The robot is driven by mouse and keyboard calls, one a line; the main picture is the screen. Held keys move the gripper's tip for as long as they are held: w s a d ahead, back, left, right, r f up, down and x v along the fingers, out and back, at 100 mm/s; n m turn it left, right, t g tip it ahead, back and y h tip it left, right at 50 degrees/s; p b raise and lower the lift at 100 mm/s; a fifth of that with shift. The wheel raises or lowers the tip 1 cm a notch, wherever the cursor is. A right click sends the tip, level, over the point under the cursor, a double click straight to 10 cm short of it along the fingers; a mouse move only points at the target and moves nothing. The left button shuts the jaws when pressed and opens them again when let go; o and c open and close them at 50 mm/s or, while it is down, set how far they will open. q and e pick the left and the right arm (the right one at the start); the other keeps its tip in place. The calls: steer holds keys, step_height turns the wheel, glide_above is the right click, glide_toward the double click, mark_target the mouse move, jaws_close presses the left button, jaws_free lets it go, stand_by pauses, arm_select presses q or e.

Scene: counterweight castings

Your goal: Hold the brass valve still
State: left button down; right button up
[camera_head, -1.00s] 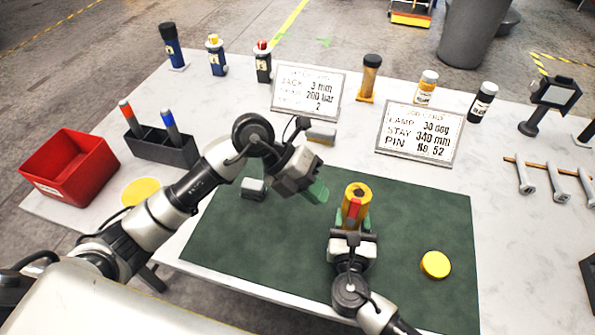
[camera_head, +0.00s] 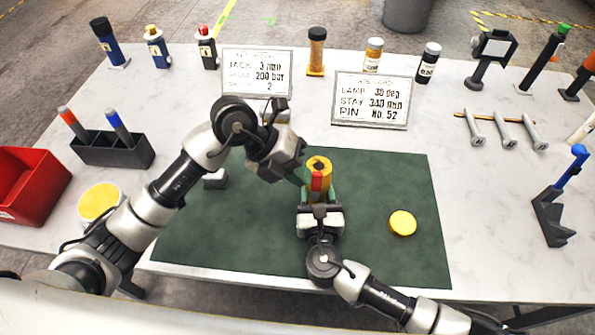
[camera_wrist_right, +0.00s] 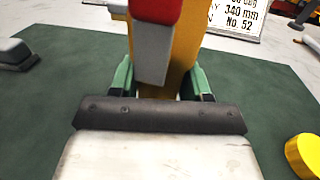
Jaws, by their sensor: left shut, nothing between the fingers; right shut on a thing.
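The brass valve (camera_head: 319,165) stands upright on the green mat (camera_head: 240,245). It is yellow with a dark opening on top and a red-tipped grey lever on its near side. My right gripper (camera_head: 319,194) is shut on the valve low down, its green fingers on either side; these also show in the right wrist view (camera_wrist_right: 165,82), where the valve (camera_wrist_right: 185,55) is cut off at the top. My left gripper (camera_head: 299,178) is shut and empty, its fingertips just left of the valve. I cannot tell whether they touch it.
A yellow disc (camera_head: 402,223) lies on the mat to the right. A grey block (camera_head: 215,179) lies on the left. Two sign cards (camera_head: 257,73) stand behind the mat. A red bin (camera_head: 30,185) and a dark pen holder (camera_head: 112,152) are at the left.

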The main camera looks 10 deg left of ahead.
mark_target(320, 173)
arm_select(q)
steer(key=shift+s+d+r+y, duration=0.1)
steer(key=shift+d+r+y, duration=0.1)
steer(key=shift+d+y, duration=0.6)
steer(key=shift+s+d+r+y, duration=0.1)
steer(key=shift+d+r+y, duration=0.15)
steer(key=shift+d, duration=0.9)
steer(key=shift+d+f+y, duration=0.1)
steer(key=shift+d+y, duration=0.5)
steer(key=shift+y, duration=0.05)
steer(key=shift+t+y, duration=0.3)
steer(key=shift+y, duration=0.6)
steer(key=d+f, duration=0.1)
steer(key=d, duration=0.1)
steer(key=d+f, duration=0.1)
steer(key=d, duration=0.1)
steer(key=shift+s+f, duration=0.15)
steer(key=shift+f, duration=0.2)
steer(key=shift+a, duration=0.15)
